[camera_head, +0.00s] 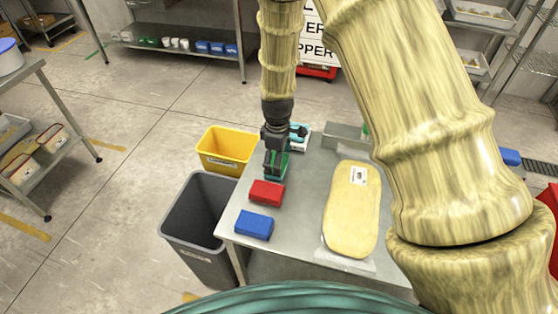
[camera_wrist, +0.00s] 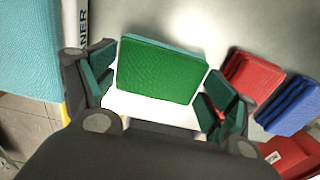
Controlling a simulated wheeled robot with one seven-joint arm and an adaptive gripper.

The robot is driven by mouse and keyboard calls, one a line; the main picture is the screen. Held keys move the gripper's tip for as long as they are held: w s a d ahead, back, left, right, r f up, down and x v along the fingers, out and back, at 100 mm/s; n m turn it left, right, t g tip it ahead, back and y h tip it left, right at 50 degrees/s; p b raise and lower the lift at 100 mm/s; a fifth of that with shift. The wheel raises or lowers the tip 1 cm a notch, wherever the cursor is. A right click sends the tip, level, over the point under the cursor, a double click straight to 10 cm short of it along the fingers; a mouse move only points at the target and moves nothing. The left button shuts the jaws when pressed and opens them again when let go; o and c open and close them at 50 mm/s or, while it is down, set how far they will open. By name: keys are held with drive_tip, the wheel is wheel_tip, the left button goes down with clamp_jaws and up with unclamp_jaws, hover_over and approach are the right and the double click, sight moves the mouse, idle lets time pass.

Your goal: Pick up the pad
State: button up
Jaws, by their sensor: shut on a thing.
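The green pad (camera_wrist: 162,72) is a flat rectangle with a teal edge, and it lies between my gripper's fingers in the wrist view. My gripper (camera_wrist: 160,92) is shut on the pad, with a dark finger at its left and right sides. In the head view my gripper (camera_head: 275,168) points down over the far left part of the steel table (camera_head: 297,213). The green pad (camera_head: 285,165) shows partly there, with the rest hidden behind the fingers. I cannot tell whether the pad touches the table.
A red block (camera_head: 266,193) and a blue block (camera_head: 254,225) lie nearer on the table. A large yellow slab (camera_head: 352,210) with a label lies to the right. A metal pan (camera_head: 344,136) is behind it. A yellow bin (camera_head: 226,150) and grey bin (camera_head: 197,215) stand left.

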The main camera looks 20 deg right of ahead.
drive_tip(key=shift+s+a+r, duration=0.15)
drive_tip(key=shift+r, duration=0.3)
clamp_jaws()
drive_tip(key=shift+w+r+b, duration=0.2)
drive_tip(key=shift+r+b, duration=0.35)
drive_tip(key=shift+r, duration=0.25)
drive_tip(key=s+d+b, duration=0.1)
drive_tip(key=s+d, duration=0.1)
drive_tip(key=s, duration=0.3)
drive_tip(key=s+d+r+b, duration=0.1)
drive_tip(key=s+d, duration=0.1)
drive_tip(key=s, duration=0.3)
drive_tip(key=s+d+r+b, duration=0.1)
drive_tip(key=s+d, duration=0.1)
drive_tip(key=s, duration=0.3)
drive_tip(key=shift+d, duration=0.15)
drive_tip(key=o, duration=0.7)
unclamp_jaws()
